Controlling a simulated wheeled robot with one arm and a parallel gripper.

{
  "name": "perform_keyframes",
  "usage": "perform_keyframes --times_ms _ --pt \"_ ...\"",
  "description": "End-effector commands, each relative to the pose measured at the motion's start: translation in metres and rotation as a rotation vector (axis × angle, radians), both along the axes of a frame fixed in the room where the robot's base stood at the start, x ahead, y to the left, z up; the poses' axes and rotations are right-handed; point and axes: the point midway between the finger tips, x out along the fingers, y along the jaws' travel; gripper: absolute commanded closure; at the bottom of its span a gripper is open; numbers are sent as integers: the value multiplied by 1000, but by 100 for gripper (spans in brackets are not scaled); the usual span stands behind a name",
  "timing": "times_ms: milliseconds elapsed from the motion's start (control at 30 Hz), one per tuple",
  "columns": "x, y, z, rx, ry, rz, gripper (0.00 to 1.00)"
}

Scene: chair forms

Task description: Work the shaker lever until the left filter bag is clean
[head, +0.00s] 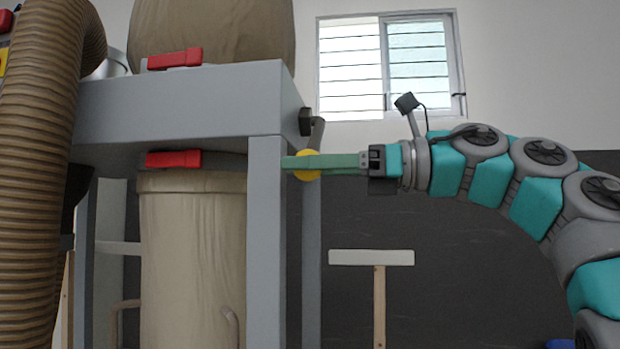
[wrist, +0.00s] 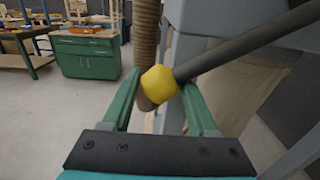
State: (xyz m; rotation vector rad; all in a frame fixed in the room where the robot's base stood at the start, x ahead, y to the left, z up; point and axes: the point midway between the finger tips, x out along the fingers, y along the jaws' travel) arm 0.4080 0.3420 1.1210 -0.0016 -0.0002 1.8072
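The shaker lever (head: 312,220) is a dark bar pivoted on the grey housing's right side, with a yellow knob (head: 308,165). In the head view it hangs down. My gripper (head: 290,162) reaches it from the right, its green fingers level with the knob. In the wrist view, the knob (wrist: 160,83) sits between my fingertips (wrist: 160,90), with narrow gaps seeming to show beside it; the fingers look open around it. A beige bag (head: 212,30) bulges above the housing and another beige bag (head: 192,260) hangs below. Neither bag's cleanliness can be told.
The grey housing (head: 180,105) and its front leg (head: 265,250) stand just left of my fingertips. Red clamps (head: 174,59) secure the bags. A ribbed hose (head: 40,180) runs down the left. A green cabinet (wrist: 85,56) stands behind open floor in the wrist view.

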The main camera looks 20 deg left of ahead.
Motion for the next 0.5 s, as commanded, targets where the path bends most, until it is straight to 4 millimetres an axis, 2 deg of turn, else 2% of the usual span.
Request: perform_keyframes --times_ms 33,133,500 --pt "-5 -1 8 0 -2 -1 40" --pt "-9 -2 12 1 0 0 40" --pt "-5 -2 6 1 1 0 40"
